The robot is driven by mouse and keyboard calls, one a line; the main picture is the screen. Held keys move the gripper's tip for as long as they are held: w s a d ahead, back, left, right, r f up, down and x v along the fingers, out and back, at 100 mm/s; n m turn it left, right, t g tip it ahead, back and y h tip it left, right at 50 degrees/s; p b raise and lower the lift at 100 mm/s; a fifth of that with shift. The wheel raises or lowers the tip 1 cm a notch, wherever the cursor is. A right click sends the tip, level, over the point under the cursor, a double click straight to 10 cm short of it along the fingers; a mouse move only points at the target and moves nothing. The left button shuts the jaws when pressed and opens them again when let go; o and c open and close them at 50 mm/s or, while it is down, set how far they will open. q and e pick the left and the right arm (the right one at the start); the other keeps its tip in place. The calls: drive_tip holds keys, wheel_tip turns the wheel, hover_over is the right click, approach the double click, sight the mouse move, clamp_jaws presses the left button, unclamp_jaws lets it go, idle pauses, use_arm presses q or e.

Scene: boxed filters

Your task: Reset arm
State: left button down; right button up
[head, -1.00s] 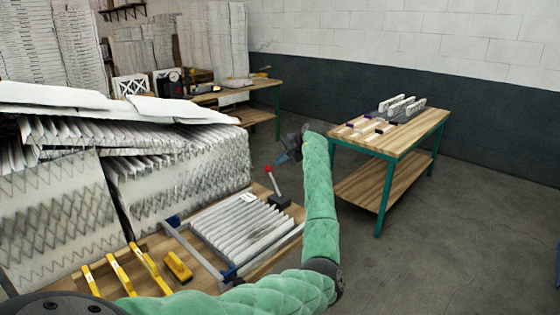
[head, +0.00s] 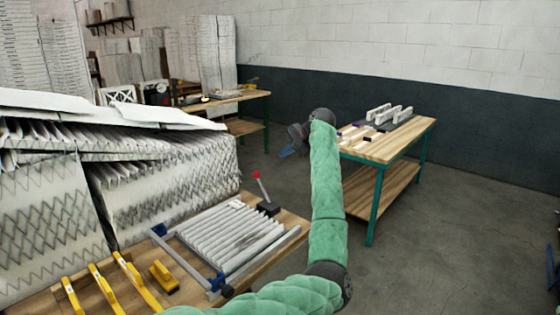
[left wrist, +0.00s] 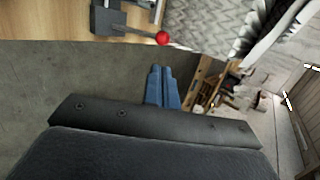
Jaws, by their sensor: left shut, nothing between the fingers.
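My left arm, in a green quilted sleeve, comes in from the lower part of the head view and rises upright. My left gripper (head: 291,147) is at its top, with blue fingers pointing left and down, over the open floor beyond the near bench. In the left wrist view the two blue fingers (left wrist: 162,88) lie side by side, shut, with nothing held. The gripper is apart from the red-knobbed lever (head: 262,192), which also shows in the left wrist view (left wrist: 162,38). My right gripper is in neither view.
The near bench (head: 290,222) holds a pleated filter (head: 232,236) in a clamp frame, several yellow tools (head: 130,280) and large stacked filters (head: 165,180). A green-legged table (head: 385,150) stands right of my arm. Grey floor at right is clear.

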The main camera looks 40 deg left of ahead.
use_arm(q)
drive_tip(key=shift+d+r, duration=0.15)
drive_tip(key=shift+r, duration=0.05)
idle(0.3)
